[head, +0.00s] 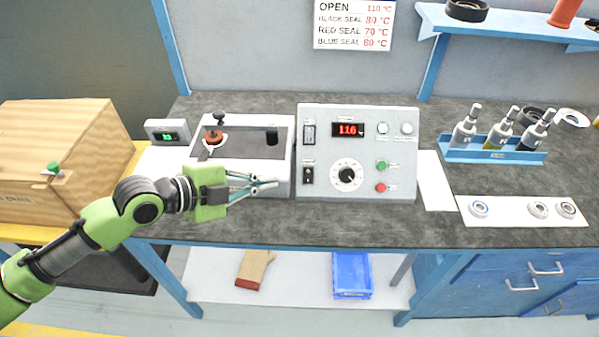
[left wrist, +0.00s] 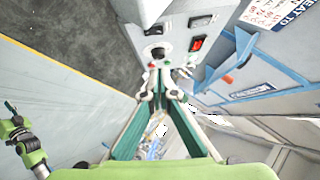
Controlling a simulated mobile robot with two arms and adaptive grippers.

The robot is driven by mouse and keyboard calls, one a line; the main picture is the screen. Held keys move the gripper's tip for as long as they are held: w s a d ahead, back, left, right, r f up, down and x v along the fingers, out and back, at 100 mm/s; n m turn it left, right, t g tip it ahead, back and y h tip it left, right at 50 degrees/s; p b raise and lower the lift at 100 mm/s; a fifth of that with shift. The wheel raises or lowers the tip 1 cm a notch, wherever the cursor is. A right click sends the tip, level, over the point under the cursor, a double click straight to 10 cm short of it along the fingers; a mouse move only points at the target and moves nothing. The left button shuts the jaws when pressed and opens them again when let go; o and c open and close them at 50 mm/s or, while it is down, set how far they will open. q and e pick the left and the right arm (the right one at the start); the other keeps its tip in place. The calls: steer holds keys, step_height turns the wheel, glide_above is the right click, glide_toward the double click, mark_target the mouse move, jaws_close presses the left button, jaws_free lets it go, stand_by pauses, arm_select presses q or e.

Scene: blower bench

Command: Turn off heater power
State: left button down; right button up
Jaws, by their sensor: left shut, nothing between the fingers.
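The grey control box (head: 357,152) stands on the bench with a red display (head: 347,130) reading about 116. On its left side are an upper rocker switch (head: 309,132) and a lower black rocker switch (head: 308,174); their labels are too small to read. A black dial (head: 347,175) sits beside the lower switch. My left gripper (head: 276,183) is shut and empty, its tips just left of the box's lower left edge. The left wrist view shows the box (left wrist: 177,40) beyond the fingertips (left wrist: 160,97). An arm of mine shows at that view's left edge; its gripper is unclear.
A grey fixture (head: 255,145) with a red-based black knob stands left of the control box, behind my left gripper. A wooden crate (head: 60,150) is further left. A blue bottle rack (head: 492,155) and a white mat with bearings (head: 520,211) are on the right.

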mark_target(310, 171)
arm_select(q)
steer(key=p+x, duration=0.1)
steer(key=x, duration=0.7)
steer(key=w+a+p+x, duration=0.1)
steer(key=x, duration=0.3)
steer(key=shift+a+f+p, duration=0.15)
steer(key=shift+f+p, duration=0.05)
steer(key=shift+p, duration=0.15)
steer(key=shift+w+f, duration=0.5)
steer(key=shift+w, duration=0.05)
steer(key=shift+w+a+f+b, duration=0.1)
steer(key=shift+w+f+b, duration=0.15)
steer(key=shift+b, duration=0.4)
steer(key=shift+r, duration=0.15)
